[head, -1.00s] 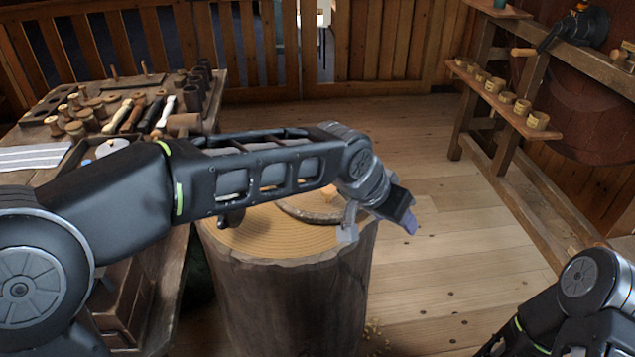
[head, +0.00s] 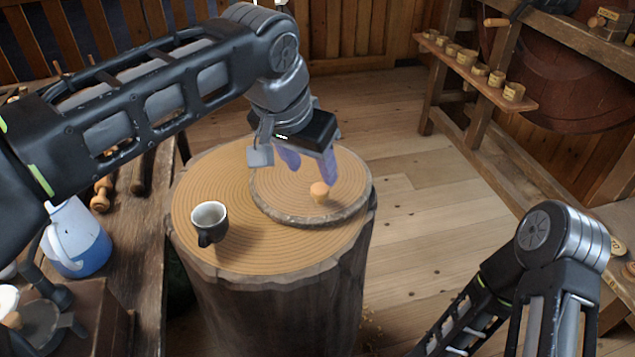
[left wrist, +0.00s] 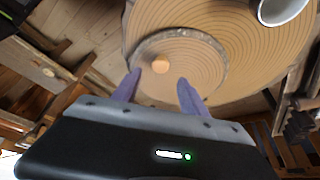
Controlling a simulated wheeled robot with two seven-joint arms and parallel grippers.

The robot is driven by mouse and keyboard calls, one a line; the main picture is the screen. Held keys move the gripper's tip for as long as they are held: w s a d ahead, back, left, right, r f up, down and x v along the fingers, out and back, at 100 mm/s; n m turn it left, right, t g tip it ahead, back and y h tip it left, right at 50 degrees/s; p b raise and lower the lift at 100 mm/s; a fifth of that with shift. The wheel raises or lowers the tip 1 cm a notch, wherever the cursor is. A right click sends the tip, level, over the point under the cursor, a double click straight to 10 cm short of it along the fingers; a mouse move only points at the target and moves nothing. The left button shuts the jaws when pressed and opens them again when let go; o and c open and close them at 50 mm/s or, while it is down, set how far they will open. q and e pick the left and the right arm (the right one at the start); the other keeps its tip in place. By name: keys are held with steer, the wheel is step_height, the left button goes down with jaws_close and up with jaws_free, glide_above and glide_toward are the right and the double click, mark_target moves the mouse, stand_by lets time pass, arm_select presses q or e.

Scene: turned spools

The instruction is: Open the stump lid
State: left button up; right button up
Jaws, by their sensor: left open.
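The wooden stump (head: 290,300) stands on the floor in front of me, with growth rings on its top. The round bark-edged lid (head: 272,205) lies flat on the right part of its top. A small wooden knob (head: 319,192) stands up from the lid; it also shows in the left wrist view (left wrist: 160,67). My left gripper (head: 309,172) is above the lid, behind and a little left of the knob. Its purple fingers are apart and empty in the left wrist view (left wrist: 158,92). My right arm shows at lower right, but its gripper is out of view.
A dark cup (head: 209,223) stands on the stump top left of the lid; it also shows in the left wrist view (left wrist: 280,10). A workbench with a blue-and-white jug (head: 76,238) is at left. A shelf of small wooden cups (head: 478,70) is at right.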

mark_target(320, 188)
arm_select(q)
steer(key=b+x, duration=0.1)
steer(key=x, duration=0.5)
steer(key=shift+w+d+f, duration=0.1)
steer(key=shift+f, duration=0.2)
jaws_close()
stand_by(1.1)
